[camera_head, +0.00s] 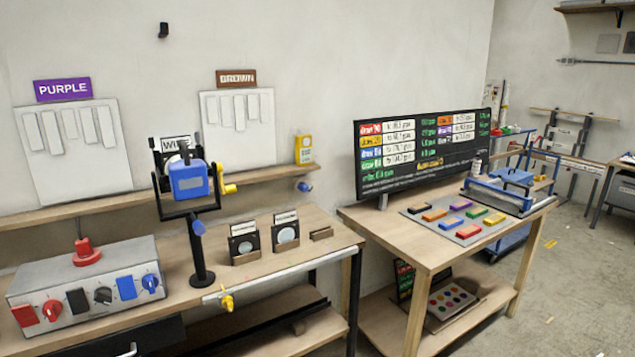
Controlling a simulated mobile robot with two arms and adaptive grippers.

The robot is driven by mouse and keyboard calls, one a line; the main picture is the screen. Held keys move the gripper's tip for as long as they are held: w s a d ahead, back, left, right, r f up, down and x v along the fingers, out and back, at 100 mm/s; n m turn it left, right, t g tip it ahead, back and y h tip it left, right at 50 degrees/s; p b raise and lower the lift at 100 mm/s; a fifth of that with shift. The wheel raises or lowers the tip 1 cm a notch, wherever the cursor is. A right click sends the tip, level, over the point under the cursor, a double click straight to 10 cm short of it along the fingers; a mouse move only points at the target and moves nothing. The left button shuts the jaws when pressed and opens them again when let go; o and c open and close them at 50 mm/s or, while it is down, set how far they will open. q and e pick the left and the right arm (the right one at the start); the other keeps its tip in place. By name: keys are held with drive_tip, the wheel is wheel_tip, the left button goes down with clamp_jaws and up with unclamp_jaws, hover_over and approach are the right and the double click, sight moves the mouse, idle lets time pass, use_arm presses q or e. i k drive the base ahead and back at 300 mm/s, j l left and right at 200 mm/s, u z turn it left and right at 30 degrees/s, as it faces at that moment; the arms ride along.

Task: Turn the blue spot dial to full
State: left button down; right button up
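A grey control box (90,287) stands on the left bench. Its front carries a row of coloured pieces: red, black and blue. At the right end is a round blue dial (150,283) beside a blue square switch (126,288). The dial's pointer setting is too small to read. A red dial (51,310) and a black dial (103,296) sit further left. A blue lamp-like head (188,181) is mounted on a black stand (201,262) right of the box, with a yellow side knob (229,189). Neither gripper is in view.
Purple (62,89) and brown (251,79) signs hang above white wall panels. Small black holders (245,246) stand right of the stand. A yellow-handled fitting (227,300) is at the bench's front edge. A second table (440,253) holds a dark screen (420,150) and coloured blocks.

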sight(149, 282)
drive_tip(key=u, duration=1.25)
